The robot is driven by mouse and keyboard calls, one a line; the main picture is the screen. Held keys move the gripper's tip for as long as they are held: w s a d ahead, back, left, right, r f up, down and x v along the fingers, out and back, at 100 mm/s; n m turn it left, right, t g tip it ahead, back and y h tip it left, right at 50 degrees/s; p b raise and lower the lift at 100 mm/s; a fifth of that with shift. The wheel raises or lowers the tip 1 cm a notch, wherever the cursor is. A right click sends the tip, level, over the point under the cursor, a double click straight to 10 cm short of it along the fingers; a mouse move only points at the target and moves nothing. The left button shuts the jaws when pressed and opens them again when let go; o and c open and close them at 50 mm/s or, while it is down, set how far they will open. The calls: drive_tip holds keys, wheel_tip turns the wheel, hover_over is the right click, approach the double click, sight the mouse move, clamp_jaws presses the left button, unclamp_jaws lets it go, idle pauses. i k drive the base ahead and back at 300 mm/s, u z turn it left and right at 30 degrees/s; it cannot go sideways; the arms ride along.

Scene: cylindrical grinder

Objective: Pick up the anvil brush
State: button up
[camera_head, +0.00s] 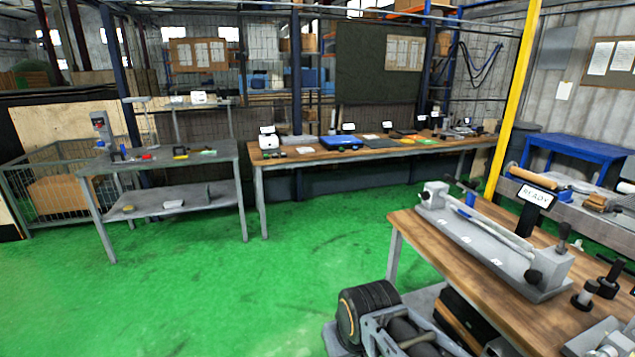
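I cannot make out the anvil brush for certain in the head view. A small brown brush-like item (597,201) lies on the bench at the far right, but it is too small to identify. Several small tools lie on the grey bench at the left and the long wooden bench at the back, also too small to name. Dark rounded parts of my own arm seem to show at the bottom middle. My gripper's fingertips are not visible.
A wooden-topped table (424,238) at the right carries a long grey bench-centre fixture (490,240) and a "READY" sign (534,194). A grey bench (221,150), a long bench (262,158), a wire cage (62,205) and a yellow post (511,95) stand around. The green floor is clear.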

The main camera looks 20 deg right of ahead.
sight(620, 263)
drive_tip(key=z, duration=0.35)
drive_tip(key=i, duration=1.1)
drive_tip(key=z, duration=1.8)
drive_tip(key=i, duration=0.9)
drive_tip(key=z, duration=0.8)
